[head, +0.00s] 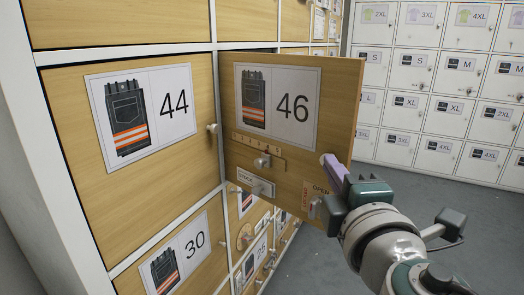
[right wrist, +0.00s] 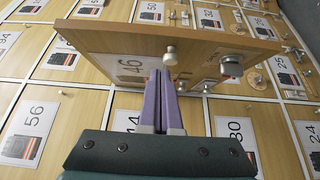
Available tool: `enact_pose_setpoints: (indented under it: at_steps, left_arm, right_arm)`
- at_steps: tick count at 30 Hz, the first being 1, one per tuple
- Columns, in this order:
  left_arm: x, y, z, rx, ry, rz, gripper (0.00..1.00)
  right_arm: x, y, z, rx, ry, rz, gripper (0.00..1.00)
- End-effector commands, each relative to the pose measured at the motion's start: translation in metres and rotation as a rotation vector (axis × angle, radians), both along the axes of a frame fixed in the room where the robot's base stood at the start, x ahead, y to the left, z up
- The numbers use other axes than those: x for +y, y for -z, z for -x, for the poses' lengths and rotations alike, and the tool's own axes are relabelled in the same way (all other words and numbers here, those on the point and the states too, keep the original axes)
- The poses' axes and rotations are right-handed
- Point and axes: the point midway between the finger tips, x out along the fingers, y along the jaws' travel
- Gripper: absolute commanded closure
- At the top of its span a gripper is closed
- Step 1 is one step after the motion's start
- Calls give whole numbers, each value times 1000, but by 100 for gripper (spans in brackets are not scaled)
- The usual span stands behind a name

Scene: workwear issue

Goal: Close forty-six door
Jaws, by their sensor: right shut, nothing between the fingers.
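The forty-six door (head: 345,100) is a light wood locker door with a label showing dark trousers and "46". It stands ajar, swung out from the cabinet, its free edge at the right. Its lower part has a small knob (head: 262,161) and a plate. It also shows in the right wrist view (right wrist: 215,45), tilted across the top. My right gripper (head: 330,163) is shut and empty, its purple fingers by the door's lower free edge. In the right wrist view the fingers (right wrist: 160,78) overlap the 46 label; I cannot tell whether they touch. My left gripper is out of view.
The shut 44 door (head: 80,140) is left of it, and the 30 door (head: 195,270) is below. More wooden doors continue beyond. A white locker wall (head: 440,100) stands at the back right. The grey floor (head: 420,205) between is clear.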

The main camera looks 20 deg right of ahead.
Motion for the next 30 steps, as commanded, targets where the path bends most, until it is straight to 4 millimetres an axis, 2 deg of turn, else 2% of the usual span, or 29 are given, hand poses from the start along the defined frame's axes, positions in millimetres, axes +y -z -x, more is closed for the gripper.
enact_pose_setpoints:
  at_steps: [3, 7, 23, 30]
  left_arm:
    - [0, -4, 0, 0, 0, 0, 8]
    - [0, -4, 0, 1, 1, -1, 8]
    - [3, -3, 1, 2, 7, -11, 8]
    - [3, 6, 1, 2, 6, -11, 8]
  right_arm:
    - [-18, -2, -9, 0, 2, 3, 100]
    - [-31, 0, -15, 1, 2, 2, 100]
    - [-38, 1, -17, 0, 0, -1, 100]
    - [-54, 2, -19, -1, -35, 3, 100]
